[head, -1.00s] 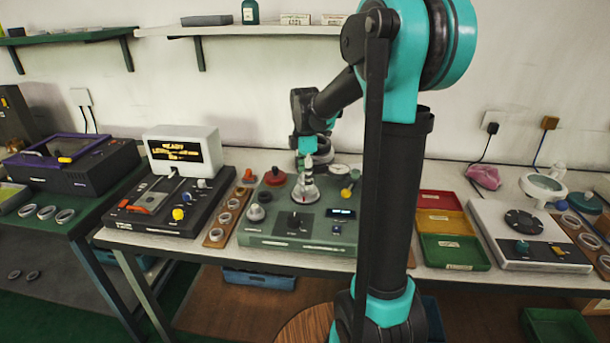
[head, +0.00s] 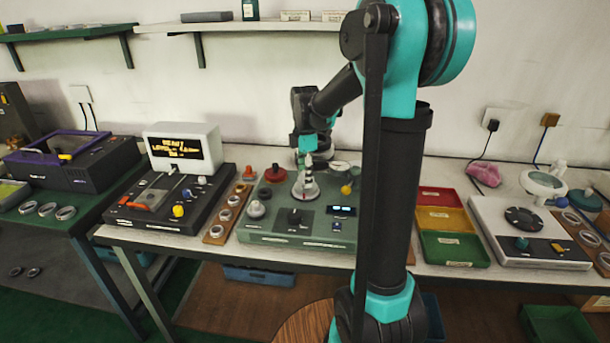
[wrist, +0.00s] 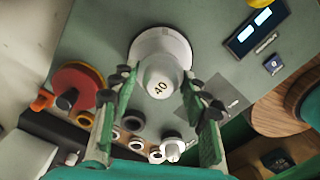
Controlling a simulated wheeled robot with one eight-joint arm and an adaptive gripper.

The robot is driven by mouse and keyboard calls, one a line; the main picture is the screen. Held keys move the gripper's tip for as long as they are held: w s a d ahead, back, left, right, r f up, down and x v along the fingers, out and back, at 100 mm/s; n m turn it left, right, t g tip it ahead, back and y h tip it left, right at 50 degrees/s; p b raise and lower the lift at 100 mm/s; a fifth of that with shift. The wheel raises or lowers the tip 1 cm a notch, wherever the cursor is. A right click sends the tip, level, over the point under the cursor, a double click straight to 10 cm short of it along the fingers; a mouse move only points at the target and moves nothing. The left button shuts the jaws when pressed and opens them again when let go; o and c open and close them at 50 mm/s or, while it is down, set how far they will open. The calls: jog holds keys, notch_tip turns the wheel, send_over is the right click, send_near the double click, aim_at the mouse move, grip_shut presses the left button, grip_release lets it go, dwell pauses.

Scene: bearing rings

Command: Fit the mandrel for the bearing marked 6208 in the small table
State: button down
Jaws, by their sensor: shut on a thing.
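A pale grey mandrel marked 40 (wrist: 160,80) stands upright on the green bench device. In the head view its stepped, flared shape (head: 305,188) rises from the device's top. My gripper (wrist: 158,90) comes down over it with green, black-jointed fingers on either side, shut on the mandrel. In the head view my gripper (head: 307,165) is small and partly merges with the mandrel's top. The green bench device (head: 275,235) has a dark knob and a small lit display. How the mandrel's lower end sits is hidden. I cannot read any 6208 mark.
A red-topped piece (head: 275,174) and a grey knob-like piece (head: 256,209) stand left of the mandrel. A wooden strip (head: 214,232) with several rings lies further left, beside a black unit with a screen (head: 182,148). Coloured trays (head: 452,248) lie to the right.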

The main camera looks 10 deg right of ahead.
jog(key=shift+f, duration=0.55)
jog(key=shift+f, duration=0.3)
jog(key=shift+f, duration=0.1)
dwell(0.5)
jog(key=c, duration=0.7)
grip_release()
notch_tip(320, 180, up, 12)
jog(key=shift+r, duration=0.1)
dwell(0.4)
